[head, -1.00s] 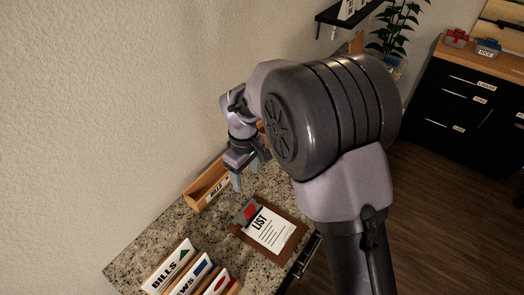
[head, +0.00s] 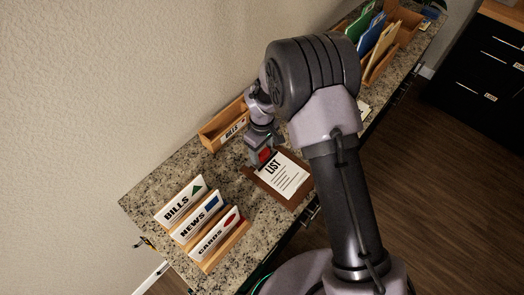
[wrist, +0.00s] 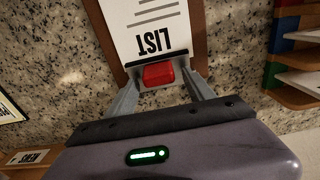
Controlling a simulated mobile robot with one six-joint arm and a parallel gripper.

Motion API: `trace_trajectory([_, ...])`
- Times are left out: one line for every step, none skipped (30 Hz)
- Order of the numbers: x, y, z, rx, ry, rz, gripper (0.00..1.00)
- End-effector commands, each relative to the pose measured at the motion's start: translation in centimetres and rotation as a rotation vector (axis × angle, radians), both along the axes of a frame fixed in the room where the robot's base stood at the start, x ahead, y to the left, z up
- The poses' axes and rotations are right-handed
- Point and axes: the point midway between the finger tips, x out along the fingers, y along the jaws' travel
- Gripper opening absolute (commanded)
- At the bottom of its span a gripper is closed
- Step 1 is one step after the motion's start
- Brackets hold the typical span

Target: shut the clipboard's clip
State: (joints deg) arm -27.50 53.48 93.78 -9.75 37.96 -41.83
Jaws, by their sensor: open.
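The brown clipboard (head: 301,194) lies on the counter with a white sheet marked LIST (head: 283,175) on it. Its clip has a red tab (wrist: 158,74) and a dark bar at the sheet's top edge. In the wrist view, my gripper (wrist: 160,80) is open, with one finger on each side of the red tab. I cannot tell whether the fingers touch it. In the head view, my gripper (head: 262,154) is low at the clip end, and the red tab (head: 265,155) shows beside it. The clip's exact angle is hard to judge.
A rack with BILLS, NEWS and CARDS dividers (head: 205,222) stands at the front left. Another wooden organizer (head: 385,62) with coloured folders is at the far right. Bare granite (head: 160,190) lies left of the rack.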

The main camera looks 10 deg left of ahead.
Motion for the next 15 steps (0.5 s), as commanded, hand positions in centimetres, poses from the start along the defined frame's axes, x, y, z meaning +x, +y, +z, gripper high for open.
trace_trajectory([-0.01, -0.01, -0.24, 0.0, 0.0, 0.0, 0.62])
trace_trajectory([-0.01, -0.01, -0.31, 0.0, 0.0, 0.0, 0.62])
trace_trajectory([-0.01, -0.01, -0.35, 0.0, 0.0, 0.0, 0.62])
trace_trajectory([-0.01, -0.01, -0.36, 0.0, 0.0, 0.0, 0.62])
trace_trajectory([-0.01, -0.01, -0.36, 0.0, 0.0, 0.0, 0.62])
trace_trajectory([-0.01, -0.01, -0.34, 0.0, 0.0, 0.0, 0.62])
trace_trajectory([-0.01, -0.01, -0.33, 0.0, 0.0, 0.0, 0.62])
trace_trajectory([-0.01, -0.01, -0.33, 0.0, 0.0, 0.0, 0.62])
trace_trajectory([-0.01, -0.01, -0.32, 0.0, 0.0, 0.0, 0.62])
trace_trajectory([-0.01, -0.02, -0.32, 0.0, 0.0, 0.0, 0.56])
trace_trajectory([-0.01, -0.02, -0.31, 0.0, 0.0, 0.0, 0.5])
trace_trajectory([-0.01, -0.02, -0.31, 0.0, 0.0, 0.0, 0.42])
trace_trajectory([-0.01, -0.02, -0.31, 0.0, 0.0, 0.0, 0.36])
trace_trajectory([-0.01, -0.02, -0.31, 0.0, 0.0, 0.0, 0.3])
trace_trajectory([-0.01, -0.02, -0.31, 0.0, 0.0, 0.0, 0.23])
